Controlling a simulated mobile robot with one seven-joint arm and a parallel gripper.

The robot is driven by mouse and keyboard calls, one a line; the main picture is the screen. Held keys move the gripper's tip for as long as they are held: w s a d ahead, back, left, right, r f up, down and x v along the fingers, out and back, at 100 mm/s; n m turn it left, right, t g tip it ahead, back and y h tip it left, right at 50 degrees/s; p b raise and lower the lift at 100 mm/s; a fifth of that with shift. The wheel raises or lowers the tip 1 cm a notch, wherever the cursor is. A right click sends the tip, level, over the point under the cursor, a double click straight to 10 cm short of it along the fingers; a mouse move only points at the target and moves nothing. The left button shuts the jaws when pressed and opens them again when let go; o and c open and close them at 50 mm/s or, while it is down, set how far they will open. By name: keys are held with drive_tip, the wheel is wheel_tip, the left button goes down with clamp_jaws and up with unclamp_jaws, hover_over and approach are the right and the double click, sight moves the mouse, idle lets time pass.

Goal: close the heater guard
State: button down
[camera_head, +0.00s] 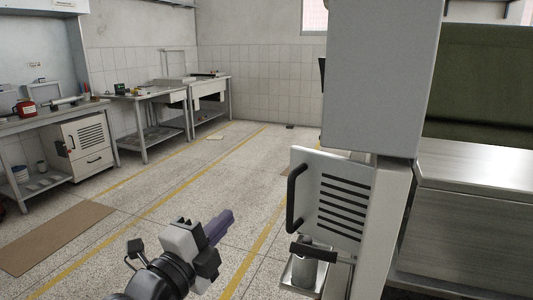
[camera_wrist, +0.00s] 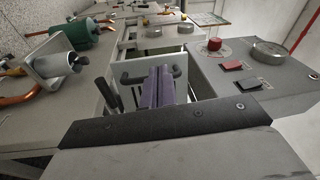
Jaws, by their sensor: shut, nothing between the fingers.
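The heater guard appears to be the white slotted panel (camera_head: 343,180) with a black handle (camera_head: 294,198) along its left edge. In the head view it stands swung out from the tall grey housing, at an angle. My gripper (camera_head: 220,227) is low in the middle of the head view, to the left of the panel and apart from it. Its purple fingers are together and empty; they also show in the wrist view (camera_wrist: 160,86). Behind them in the wrist view is a dark curved handle (camera_wrist: 134,80) on a pale surface; I cannot tell whether it is the guard's.
A tall grey housing (camera_head: 378,75) stands above the panel. A small tray (camera_head: 287,278) with a grey cylinder (camera_head: 303,273) sits below it. A metal bench (camera_head: 475,165) is at right. Tables (camera_head: 135,97) line the left wall. The speckled floor between is mostly clear.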

drive_tip(key=w+d+m+g+h+p, duration=0.1)
drive_tip(key=w+d+m+g+p, duration=0.1)
drive_tip(key=w+d+p, duration=0.4)
drive_tip(key=w+d+m, duration=0.1)
drive_tip(key=w+d, duration=0.3)
drive_tip(key=w, duration=0.2)
drive_tip(key=shift+d+f+g+h, duration=0.15)
drive_tip(key=shift+f+g+h, duration=0.15)
drive_tip(key=shift+w, duration=0.1)
